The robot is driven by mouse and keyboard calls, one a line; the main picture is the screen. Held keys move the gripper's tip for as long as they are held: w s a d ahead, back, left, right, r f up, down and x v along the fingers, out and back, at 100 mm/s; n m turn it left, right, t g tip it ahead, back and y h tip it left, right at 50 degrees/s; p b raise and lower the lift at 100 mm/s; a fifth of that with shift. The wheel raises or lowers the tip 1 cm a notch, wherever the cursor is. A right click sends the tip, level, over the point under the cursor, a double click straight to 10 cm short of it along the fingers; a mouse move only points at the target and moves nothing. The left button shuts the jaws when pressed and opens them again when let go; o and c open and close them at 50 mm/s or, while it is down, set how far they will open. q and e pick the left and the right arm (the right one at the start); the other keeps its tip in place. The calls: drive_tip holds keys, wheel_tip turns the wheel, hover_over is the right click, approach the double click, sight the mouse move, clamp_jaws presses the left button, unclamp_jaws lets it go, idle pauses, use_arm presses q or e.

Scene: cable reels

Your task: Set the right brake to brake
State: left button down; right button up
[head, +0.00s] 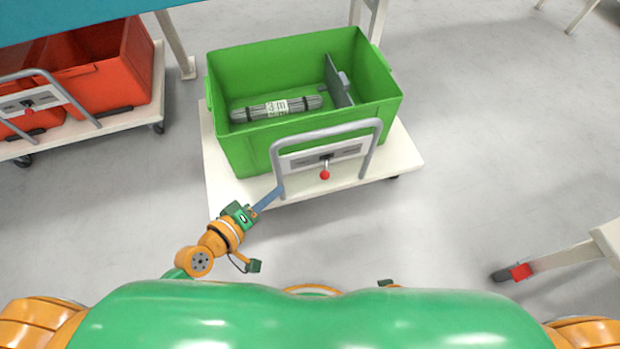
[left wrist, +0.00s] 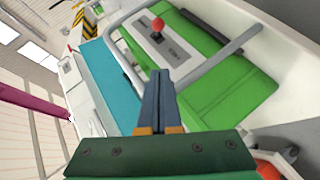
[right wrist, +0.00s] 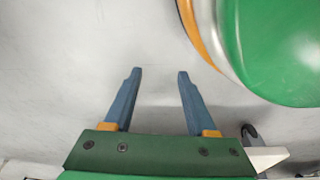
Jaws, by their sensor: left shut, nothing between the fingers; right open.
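The brake lever with a red knob (head: 325,175) stands on a grey panel (head: 326,154) inside the tube handle of the right cart, the one with the green crate. The lever points toward me. The knob also shows in the left wrist view (left wrist: 158,24), beyond the fingertips. My left gripper (head: 276,192) is shut and empty, its blue fingers close to the handle's left foot; I cannot tell whether they touch it. The left fingers also show in the left wrist view (left wrist: 162,75). My right gripper (right wrist: 160,72) is open and empty over bare floor.
The green crate (head: 240,152) on the white cart (head: 222,178) holds a grey labelled bundle (head: 277,107) and a grey divider (head: 338,82). A left cart carries red crates (head: 120,72) and another red-knobbed lever (head: 29,111). The floor at right is mostly clear.

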sight(325, 175)
use_arm(q)
drive_tip(key=s+d+f+b+x, duration=0.1)
drive_tip(key=b+x, duration=0.3)
drive_tip(key=x, duration=0.8)
drive_tip(key=shift+d+f, duration=0.2)
drive_tip(key=shift+d, duration=0.4)
use_arm(e)
drive_tip(key=w+a+r, duration=0.1)
drive_tip(key=w+r, duration=0.3)
drive_tip(key=r, duration=0.1)
drive_tip(key=shift+w+a, duration=0.3)
use_arm(q)
drive_tip(key=shift+s, duration=0.15)
